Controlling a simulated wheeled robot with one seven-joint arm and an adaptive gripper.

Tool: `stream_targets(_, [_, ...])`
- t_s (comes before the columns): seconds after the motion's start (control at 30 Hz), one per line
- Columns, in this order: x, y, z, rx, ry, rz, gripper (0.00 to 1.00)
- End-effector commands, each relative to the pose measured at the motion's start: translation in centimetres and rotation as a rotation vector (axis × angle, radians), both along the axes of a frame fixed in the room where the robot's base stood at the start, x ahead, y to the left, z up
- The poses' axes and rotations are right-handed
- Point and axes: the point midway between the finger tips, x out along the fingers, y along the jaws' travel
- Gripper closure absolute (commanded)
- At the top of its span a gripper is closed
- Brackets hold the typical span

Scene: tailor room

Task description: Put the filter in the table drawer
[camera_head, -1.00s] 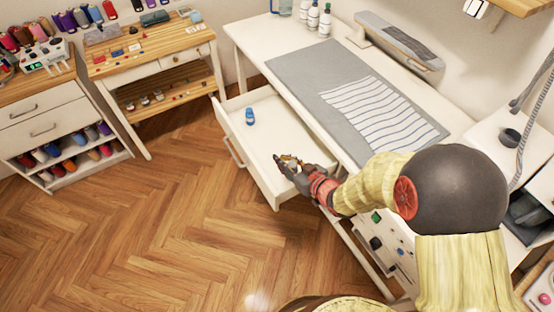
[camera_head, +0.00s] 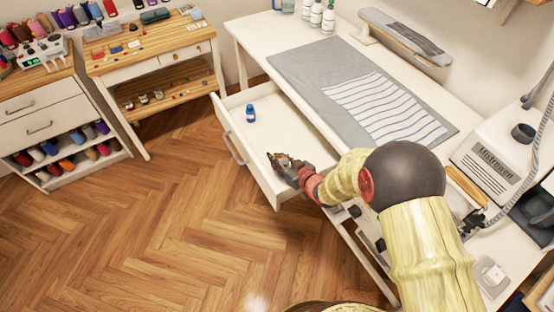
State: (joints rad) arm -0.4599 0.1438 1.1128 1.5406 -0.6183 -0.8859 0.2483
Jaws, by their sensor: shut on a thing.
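The white table drawer (camera_head: 255,145) is pulled out from under the white table's left side. My gripper (camera_head: 284,166) is over the near end of the drawer, shut on a small dark and yellowish thing (camera_head: 278,159), which I take to be the filter. The fingers cover much of it, and I cannot tell whether it touches the drawer floor. A small blue bottle (camera_head: 250,114) stands in the far part of the drawer.
The table (camera_head: 262,40) bears a grey mat with striped cloth, white bottles (camera_head: 316,14) and an ironing board (camera_head: 405,38). A machine (camera_head: 490,165) stands at right. Much of the drawer floor between bottle and gripper is bare.

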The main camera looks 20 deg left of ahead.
Motion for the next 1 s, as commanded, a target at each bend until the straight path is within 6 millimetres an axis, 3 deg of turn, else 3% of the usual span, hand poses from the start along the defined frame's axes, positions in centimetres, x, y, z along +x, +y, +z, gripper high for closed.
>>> stream_targets(0.27, [0.01,0.0,-0.2,0.0,0.0,0.0,1.0])
stream_targets(0.3, [-0.01,-0.01,-0.16,0.0,0.0,0.0,0.79])
stream_targets(0.67, [-0.01,-0.01,-0.11,0.0,0.0,0.0,0.59])
stream_targets(1.0, [-0.01,-0.01,0.1,0.0,0.0,0.0,0.58])
